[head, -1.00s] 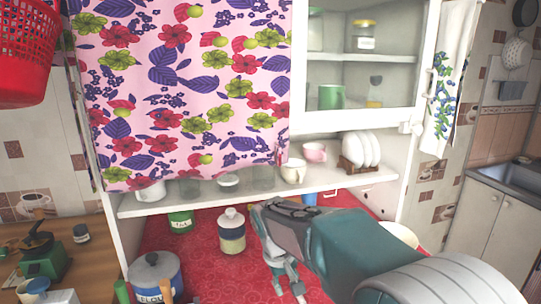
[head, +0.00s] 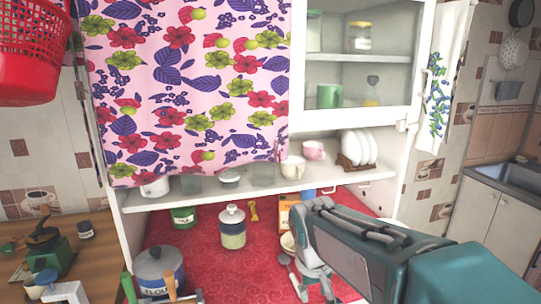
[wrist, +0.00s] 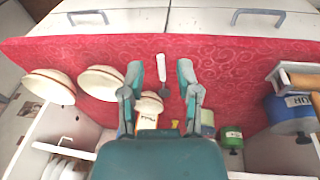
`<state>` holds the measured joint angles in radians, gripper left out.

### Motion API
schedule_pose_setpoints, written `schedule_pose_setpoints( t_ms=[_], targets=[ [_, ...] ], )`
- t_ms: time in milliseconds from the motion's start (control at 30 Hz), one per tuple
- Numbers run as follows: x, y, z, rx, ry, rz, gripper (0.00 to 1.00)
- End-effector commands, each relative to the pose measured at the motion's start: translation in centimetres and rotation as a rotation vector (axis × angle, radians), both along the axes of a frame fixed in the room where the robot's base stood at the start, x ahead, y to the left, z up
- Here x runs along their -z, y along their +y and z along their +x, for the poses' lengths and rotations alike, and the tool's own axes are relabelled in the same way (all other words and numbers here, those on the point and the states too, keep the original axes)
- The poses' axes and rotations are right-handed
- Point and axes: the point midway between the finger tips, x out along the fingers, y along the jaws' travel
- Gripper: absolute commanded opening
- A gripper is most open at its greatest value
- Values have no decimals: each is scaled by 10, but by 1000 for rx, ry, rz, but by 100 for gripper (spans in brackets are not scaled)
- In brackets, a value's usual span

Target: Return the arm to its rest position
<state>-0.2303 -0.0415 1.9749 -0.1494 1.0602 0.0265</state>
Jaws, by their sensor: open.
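My gripper (head: 315,290) is low over the red counter cloth (head: 205,268) in the head view, right of the cream and yellow lidded jar (head: 232,230). My arm reaches in from the lower right. In the wrist view my gripper (wrist: 160,68) has its two teal fingers spread apart, with nothing held between them. A spoon (wrist: 162,72) with a pale handle lies on the cloth and shows between the fingers. A small cream bowl (wrist: 150,103) shows nearer the palm. I cannot tell how far above the cloth the fingertips are.
A white shelf (head: 225,196) with cups and a plate rack (head: 358,160) overhangs the counter's back. A blue flour pot (head: 158,272) stands at left, a green can (head: 183,217) behind it. An orange box (head: 288,215) stands behind my gripper. Two larger bowls (wrist: 48,86) show in the wrist view.

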Motion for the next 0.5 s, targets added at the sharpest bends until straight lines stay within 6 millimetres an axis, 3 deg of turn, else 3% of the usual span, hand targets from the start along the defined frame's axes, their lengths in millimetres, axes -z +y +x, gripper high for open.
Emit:
schedule_pose_setpoints(
  t_ms=[233, 500],
  targets=[
    [-23, -35, -63, 88, -116, 74, 43],
    [-23, -59, -130, 180, -247, 143, 43]
  ],
)
